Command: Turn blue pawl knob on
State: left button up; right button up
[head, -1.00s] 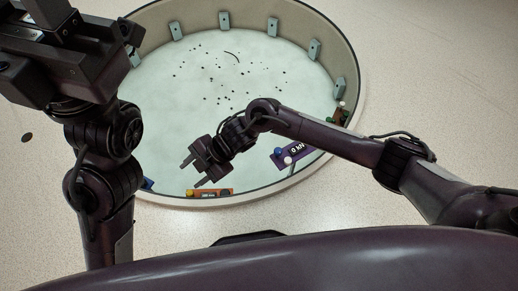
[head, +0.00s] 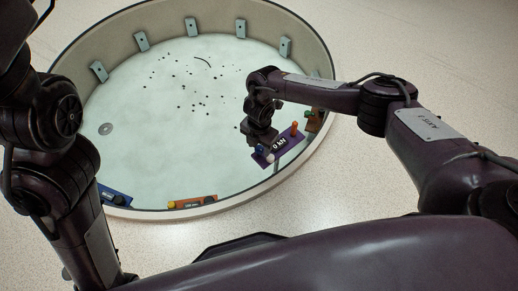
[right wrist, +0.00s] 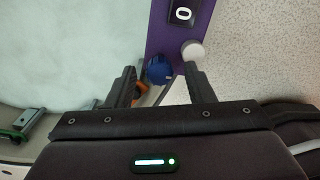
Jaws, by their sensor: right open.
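The blue pawl knob (right wrist: 160,69) sits on a purple panel (right wrist: 160,35) with a display reading 0. In the right wrist view the knob lies between my right gripper's fingertips (right wrist: 160,66), close to the left one. I cannot tell whether they touch it. The right gripper is open and empty. In the head view the blue knob (head: 259,149) shows just below the right gripper (head: 261,144), on the purple panel (head: 284,151) at the ring's near right. My left arm stands at the left edge; its gripper is out of view.
A white knob (right wrist: 193,51) sits right beside the blue one, by the right finger. An orange knob (head: 294,129) stands on the panel's far end. An orange panel (head: 192,202) and a blue panel (head: 115,196) lie along the near rim.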

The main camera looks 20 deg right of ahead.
jog(key=shift+f, duration=0.3)
jog(key=c, duration=1)
